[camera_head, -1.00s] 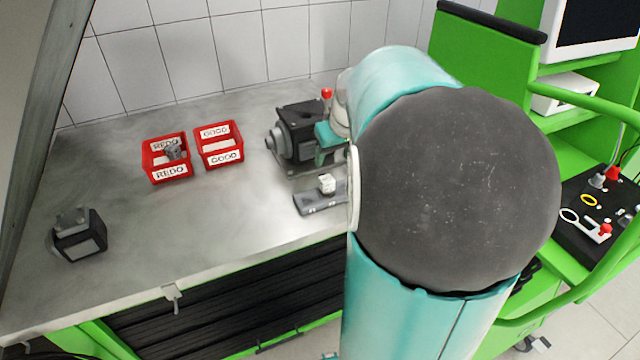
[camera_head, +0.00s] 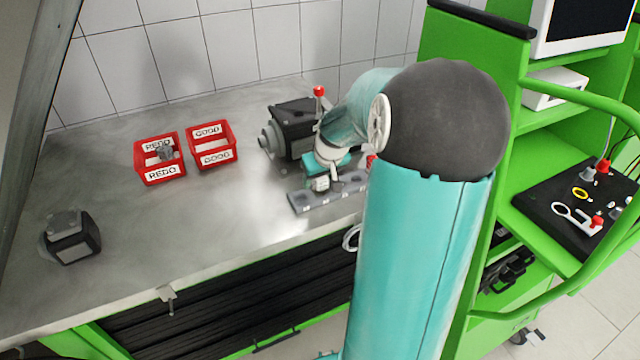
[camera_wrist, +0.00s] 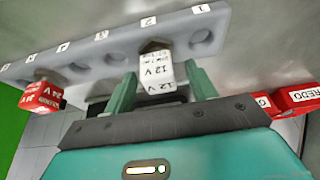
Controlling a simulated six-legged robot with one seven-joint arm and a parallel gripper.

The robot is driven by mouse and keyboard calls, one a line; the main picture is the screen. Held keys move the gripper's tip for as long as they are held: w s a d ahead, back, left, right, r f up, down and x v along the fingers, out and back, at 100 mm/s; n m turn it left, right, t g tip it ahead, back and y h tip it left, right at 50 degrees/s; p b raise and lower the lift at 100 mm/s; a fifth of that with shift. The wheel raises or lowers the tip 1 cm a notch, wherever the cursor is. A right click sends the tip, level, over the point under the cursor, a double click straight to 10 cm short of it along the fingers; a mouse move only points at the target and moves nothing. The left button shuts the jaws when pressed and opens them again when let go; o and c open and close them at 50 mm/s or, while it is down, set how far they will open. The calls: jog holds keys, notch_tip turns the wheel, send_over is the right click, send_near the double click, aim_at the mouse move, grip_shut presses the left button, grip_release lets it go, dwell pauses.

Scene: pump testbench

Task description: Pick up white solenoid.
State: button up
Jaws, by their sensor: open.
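The white solenoid (camera_wrist: 156,72), marked 12 V, sits upright at a hole of the grey numbered rail (camera_wrist: 100,45), near the mark 2. My gripper (camera_wrist: 161,76) is open, with one green finger on each side of the solenoid. A small gap seems to show on both sides; contact cannot be told. In the head view my gripper (camera_head: 322,178) is low over the rail (camera_head: 348,187), and the white solenoid (camera_head: 320,184) is partly hidden there.
A red solenoid (camera_wrist: 42,97) stands on the rail's other end. A dark pump (camera_head: 290,125) is right behind. Red REDO (camera_head: 162,173) and GOOD (camera_head: 214,157) bins stand to the left, and a dark block (camera_head: 70,238) lies front left. The bench between is clear.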

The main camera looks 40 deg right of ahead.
jog(key=c, duration=0.9)
jog(key=shift+c, duration=0.2)
jog(key=shift+r, duration=0.15)
jog(key=shift+r, duration=0.6)
jog(key=s+a+r, duration=0.9)
jog(key=s+r, duration=0.1)
jog(key=r, duration=0.1)
jog(key=shift+s+r, duration=0.3)
jog(key=shift+s, duration=0.1)
